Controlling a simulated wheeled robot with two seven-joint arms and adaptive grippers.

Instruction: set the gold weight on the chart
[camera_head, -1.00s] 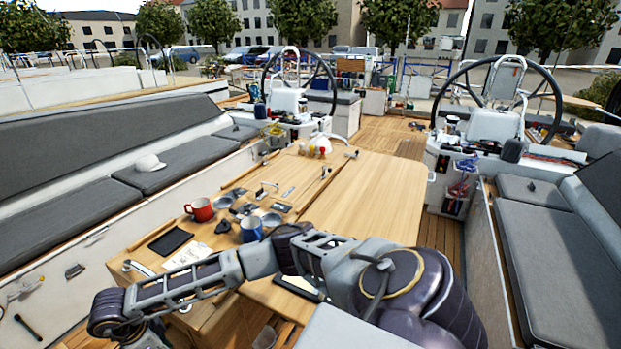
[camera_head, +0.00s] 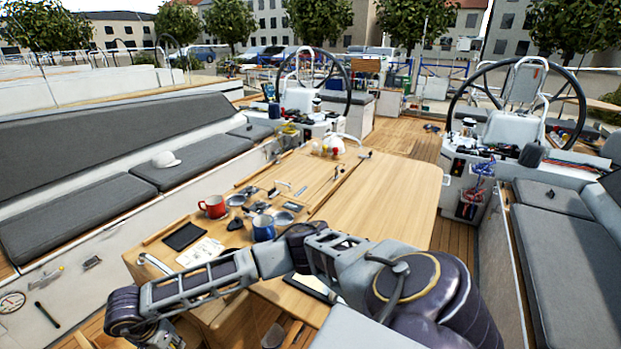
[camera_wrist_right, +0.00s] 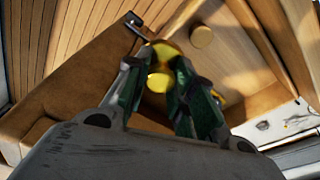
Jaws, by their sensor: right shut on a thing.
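In the wrist view my right gripper (camera_wrist_right: 165,85) is shut, its green-padded fingers close around a shiny gold piece (camera_wrist_right: 168,50), which I take to be the gold weight. The fingers hide part of it, so its full shape is unclear. In the head view my right arm reaches across to the lower left, and its gripper is out of frame. A white printed sheet (camera_head: 201,252) lies on the near left of the wooden table (camera_head: 385,200); I cannot tell whether it is the chart. My left gripper is in neither view.
A dark tablet-like pad (camera_head: 185,236), a red mug (camera_head: 213,206) and a blue mug (camera_head: 263,228) stand near the sheet. Several small metal items lie behind them. The table's right half is clear.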

